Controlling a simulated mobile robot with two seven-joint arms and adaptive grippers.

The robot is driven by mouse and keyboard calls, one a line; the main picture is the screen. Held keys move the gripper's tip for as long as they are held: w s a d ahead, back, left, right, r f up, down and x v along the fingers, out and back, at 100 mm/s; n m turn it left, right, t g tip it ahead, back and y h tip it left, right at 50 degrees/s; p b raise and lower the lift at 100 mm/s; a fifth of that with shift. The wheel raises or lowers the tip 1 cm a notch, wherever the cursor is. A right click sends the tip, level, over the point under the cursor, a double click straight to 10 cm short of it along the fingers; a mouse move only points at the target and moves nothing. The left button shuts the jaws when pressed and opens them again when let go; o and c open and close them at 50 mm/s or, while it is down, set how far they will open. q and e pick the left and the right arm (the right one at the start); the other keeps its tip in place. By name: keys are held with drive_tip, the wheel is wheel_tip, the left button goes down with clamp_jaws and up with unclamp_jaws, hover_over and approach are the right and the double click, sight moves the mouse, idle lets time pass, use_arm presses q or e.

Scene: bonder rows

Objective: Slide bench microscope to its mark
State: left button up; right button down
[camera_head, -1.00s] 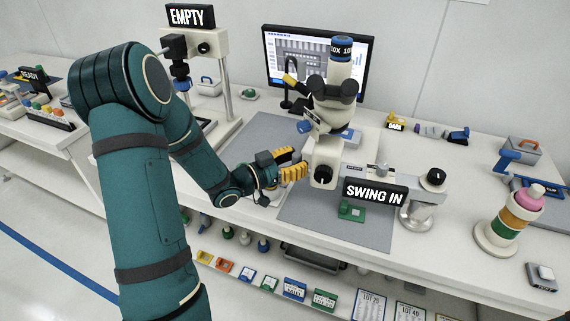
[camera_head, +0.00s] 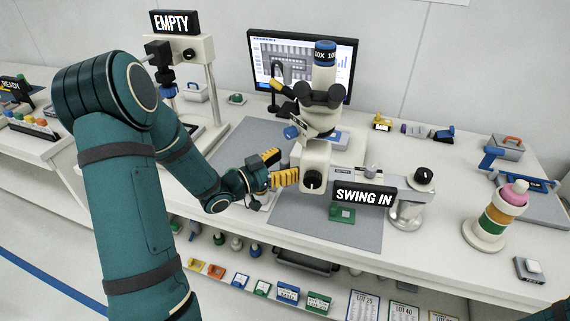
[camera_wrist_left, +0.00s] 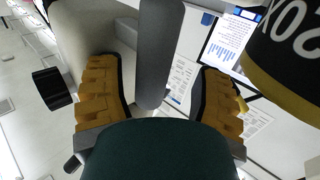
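The bench microscope (camera_head: 318,118) has a white body, dark eyepieces and a blue-banded top. It stands on the bench in front of the monitor. A horizontal arm joins it to a post at right (camera_head: 405,212); the arm bears a black "SWING IN" sign (camera_head: 363,195). My left gripper (camera_head: 282,168) is just left of the microscope's lower white housing (camera_head: 315,163). Its yellow-padded fingers stand apart in the left wrist view (camera_wrist_left: 162,95), with a grey bar seen between them. I cannot tell whether they touch the microscope. No mark is clearly visible. My right gripper is out of view.
A grey mat (camera_head: 300,222) lies under the microscope, with a small green part (camera_head: 342,213) on it. An "EMPTY" station (camera_head: 200,50) stands at back left. A stack of coloured rings (camera_head: 495,222) stands at right. A shelf below holds small items.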

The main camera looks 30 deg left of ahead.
use_arm(q)
drive_tip(key=shift+d, duration=0.1)
drive_tip(key=v, duration=0.7)
drive_tip(key=shift+b, duration=0.3)
idle(0.3)
drive_tip(key=v, duration=1.2)
